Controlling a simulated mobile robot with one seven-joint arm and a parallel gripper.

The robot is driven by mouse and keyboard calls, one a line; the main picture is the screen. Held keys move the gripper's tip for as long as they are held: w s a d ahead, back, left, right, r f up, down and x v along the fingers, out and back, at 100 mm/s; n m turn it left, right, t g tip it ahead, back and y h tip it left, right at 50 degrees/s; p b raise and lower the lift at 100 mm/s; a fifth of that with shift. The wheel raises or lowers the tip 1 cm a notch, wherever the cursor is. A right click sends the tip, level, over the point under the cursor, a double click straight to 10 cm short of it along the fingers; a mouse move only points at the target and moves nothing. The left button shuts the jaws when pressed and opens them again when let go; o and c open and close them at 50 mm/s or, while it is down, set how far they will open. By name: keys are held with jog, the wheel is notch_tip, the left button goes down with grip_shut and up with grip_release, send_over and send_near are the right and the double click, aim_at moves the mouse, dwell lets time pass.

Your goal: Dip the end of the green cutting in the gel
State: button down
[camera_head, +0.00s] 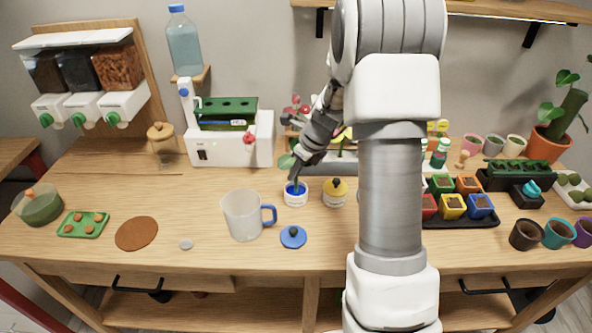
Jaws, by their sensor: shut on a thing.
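My gripper (300,166) points down just above an open white jar (296,201) with blue gel (295,188) inside. It is shut on the green cutting (296,182), a thin dark green stem that hangs down to the jar's mouth. The stem's lower end overlaps the blue gel in the picture; I cannot tell whether it touches it. A green leaf shows just left of the gripper. A blue lid (293,237) with a dark knob lies on the table in front of the jar.
A clear mug (243,215) with a blue handle stands at front left. A white machine (232,148) is behind left. My arm hides part of the table to the right.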

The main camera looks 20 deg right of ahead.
jog(key=shift+r+p, duration=3.2)
jog(key=shift+r, duration=0.3)
jog(key=shift+s+f, duration=0.1)
